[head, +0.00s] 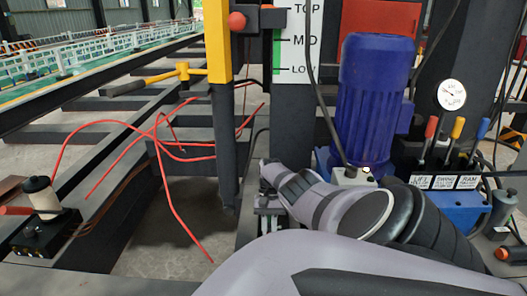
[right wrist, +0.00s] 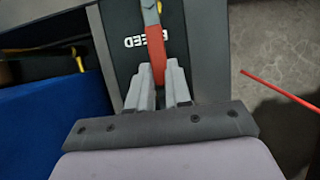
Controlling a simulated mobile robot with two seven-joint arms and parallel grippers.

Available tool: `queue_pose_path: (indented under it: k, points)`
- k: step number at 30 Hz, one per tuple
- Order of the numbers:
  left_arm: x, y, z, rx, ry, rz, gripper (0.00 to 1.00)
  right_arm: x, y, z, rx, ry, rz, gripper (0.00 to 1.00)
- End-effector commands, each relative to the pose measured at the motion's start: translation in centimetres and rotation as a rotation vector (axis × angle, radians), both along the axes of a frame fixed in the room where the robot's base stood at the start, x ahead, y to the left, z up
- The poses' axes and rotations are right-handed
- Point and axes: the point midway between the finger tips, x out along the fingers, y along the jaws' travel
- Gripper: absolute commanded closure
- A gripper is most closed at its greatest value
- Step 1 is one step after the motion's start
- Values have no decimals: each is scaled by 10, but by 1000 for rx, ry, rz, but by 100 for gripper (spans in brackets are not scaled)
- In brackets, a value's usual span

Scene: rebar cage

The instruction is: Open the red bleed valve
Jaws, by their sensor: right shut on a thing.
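The red bleed valve handle (right wrist: 156,48) shows in the right wrist view, a narrow red lever lying over a dark plate with upside-down white lettering (right wrist: 141,41) that reads as BLEED. My right gripper (right wrist: 158,72) is shut on the red handle, with one grey finger on each side of it. The handle's far end runs out of the top of that view. In the head view my right arm covers the valve and most of the gripper. My left gripper is not in view.
A blue motor (head: 372,95) stands behind my right arm. Three levers with red, yellow and blue grips (head: 457,130) and a gauge (head: 452,94) are at the right. A yellow post (head: 218,50) and loose red cables (head: 165,145) are at the left. A black box (head: 45,235) sits lower left.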

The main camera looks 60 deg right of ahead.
Motion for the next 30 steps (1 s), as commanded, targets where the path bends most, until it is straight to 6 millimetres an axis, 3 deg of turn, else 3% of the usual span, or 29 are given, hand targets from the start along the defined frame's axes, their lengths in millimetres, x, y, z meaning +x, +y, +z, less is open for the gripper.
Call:
queue_pose_path:
  k: [14,15,17,18,26,30]
  points:
    - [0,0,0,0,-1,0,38,-1,-2,0,-5,-6,15,100]
    - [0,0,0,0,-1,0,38,-1,-2,0,-5,-6,15,78]
    - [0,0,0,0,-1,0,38,-1,-2,0,-4,-6,14,59]
    - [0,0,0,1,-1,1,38,-1,-2,0,-4,-6,14,55]
    - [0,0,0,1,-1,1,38,-2,-2,1,-2,-3,12,55]
    - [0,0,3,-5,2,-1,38,1,-6,13,-3,-4,11,55]
